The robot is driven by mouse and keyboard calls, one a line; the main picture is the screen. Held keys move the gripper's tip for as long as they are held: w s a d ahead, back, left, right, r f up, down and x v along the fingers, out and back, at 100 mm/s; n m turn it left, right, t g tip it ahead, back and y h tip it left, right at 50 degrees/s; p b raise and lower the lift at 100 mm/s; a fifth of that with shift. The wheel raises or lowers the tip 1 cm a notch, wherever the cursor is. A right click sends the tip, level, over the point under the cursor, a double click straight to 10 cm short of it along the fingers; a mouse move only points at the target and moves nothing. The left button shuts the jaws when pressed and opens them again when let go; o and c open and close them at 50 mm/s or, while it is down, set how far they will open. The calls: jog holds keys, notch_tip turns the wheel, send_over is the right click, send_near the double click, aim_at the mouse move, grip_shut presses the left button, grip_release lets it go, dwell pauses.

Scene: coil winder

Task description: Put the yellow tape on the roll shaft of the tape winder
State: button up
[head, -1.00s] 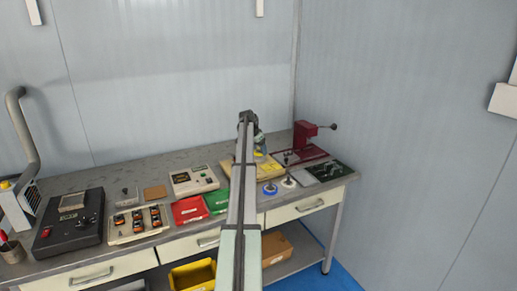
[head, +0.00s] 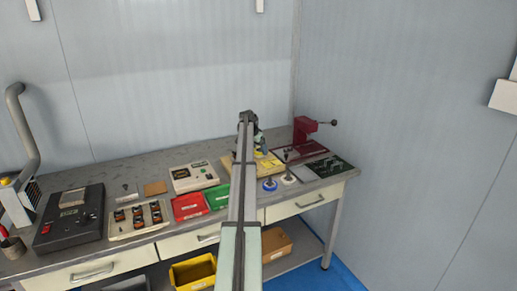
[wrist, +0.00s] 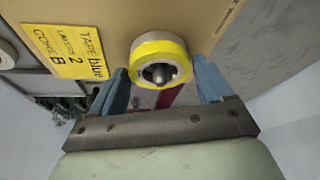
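The yellow tape (wrist: 143,50) is a roll with a pale core, seen in the wrist view between the blue fingers of my gripper (wrist: 162,70). A fingertip meets it on each side, so the gripper looks shut on it. A dark metal post (wrist: 159,74) shows inside the core. I cannot tell how far the roll sits down on that post. Behind it is the tan board (wrist: 115,12) of the tape winder with a yellow card (wrist: 68,50). In the head view the winder's board (head: 228,163) is partly hidden by my arm.
A blue roll (head: 269,184) and a white roll (head: 289,178) stand at the winder's front. A red press (head: 305,129) with a lever and a dark green plate (head: 333,166) are to its right. Red (head: 188,207) and green (head: 217,196) trays lie left.

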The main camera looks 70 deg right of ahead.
jog(key=o, duration=0.4)
jog(key=shift+c, duration=0.2)
jog(key=v, duration=1.3)
jog(key=shift+r, duration=0.45)
jog(key=shift+a, duration=0.1)
